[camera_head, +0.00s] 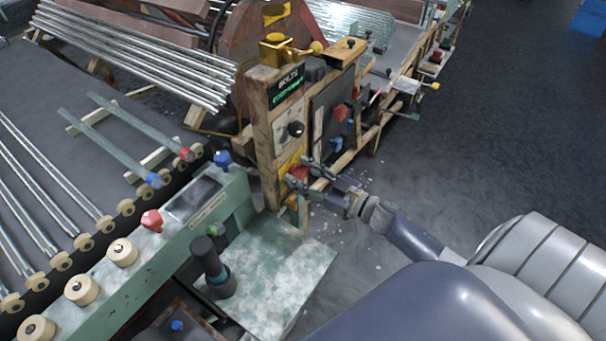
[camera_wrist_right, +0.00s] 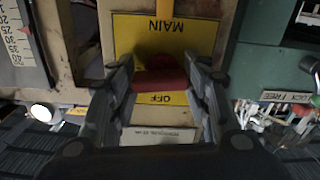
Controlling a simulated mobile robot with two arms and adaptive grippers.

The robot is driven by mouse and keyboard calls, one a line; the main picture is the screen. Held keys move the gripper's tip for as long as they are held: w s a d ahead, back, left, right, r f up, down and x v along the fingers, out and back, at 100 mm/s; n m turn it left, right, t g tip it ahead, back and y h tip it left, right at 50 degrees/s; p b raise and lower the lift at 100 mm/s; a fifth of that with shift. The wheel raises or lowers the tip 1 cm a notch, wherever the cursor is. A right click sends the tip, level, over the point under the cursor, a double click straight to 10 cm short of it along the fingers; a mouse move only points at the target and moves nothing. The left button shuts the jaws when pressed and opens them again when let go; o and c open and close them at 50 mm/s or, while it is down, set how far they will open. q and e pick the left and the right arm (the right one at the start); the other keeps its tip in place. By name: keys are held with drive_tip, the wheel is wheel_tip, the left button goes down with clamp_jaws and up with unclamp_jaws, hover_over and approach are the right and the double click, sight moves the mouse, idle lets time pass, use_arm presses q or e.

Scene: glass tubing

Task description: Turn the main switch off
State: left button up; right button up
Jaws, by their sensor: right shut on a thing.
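The main switch is a red knob (camera_wrist_right: 160,76) on a yellow plate (camera_wrist_right: 190,30) marked MAIN and OFF; the lettering appears upside down in the right wrist view. The red knob also shows in the head view (camera_head: 299,173), low on the wooden control post (camera_head: 262,130). My right gripper (camera_wrist_right: 163,92) is shut on the red knob, with one finger on each side of it. In the head view my right gripper (camera_head: 308,174) reaches the post from the right. The exact angle of the knob is partly hidden by the fingers. My left gripper is not in view.
A black dial (camera_head: 295,129) sits above the switch on the post. A green bench with a dark upright handle (camera_head: 209,262) stands at the lower left, beside cream rollers (camera_head: 122,252). Glass tubes (camera_head: 140,50) lie at the upper left. The floor at the right (camera_head: 480,130) is clear.

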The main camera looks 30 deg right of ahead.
drive_tip(key=n, duration=0.8)
drive_tip(key=shift+b, duration=0.4)
drive_tip(key=n+b, duration=0.1)
drive_tip(key=n, duration=0.3)
drive_tip(key=shift+a+n, duration=0.1)
drive_tip(key=shift+n, duration=0.2)
drive_tip(key=shift+r+n+b, duration=0.1)
drive_tip(key=shift+n+b, duration=0.6)
drive_tip(key=shift+n, duration=1.2)
drive_tip(key=o, duration=1.1)
drive_tip(key=shift+c, duration=0.2)
drive_tip(key=v, duration=1.2)
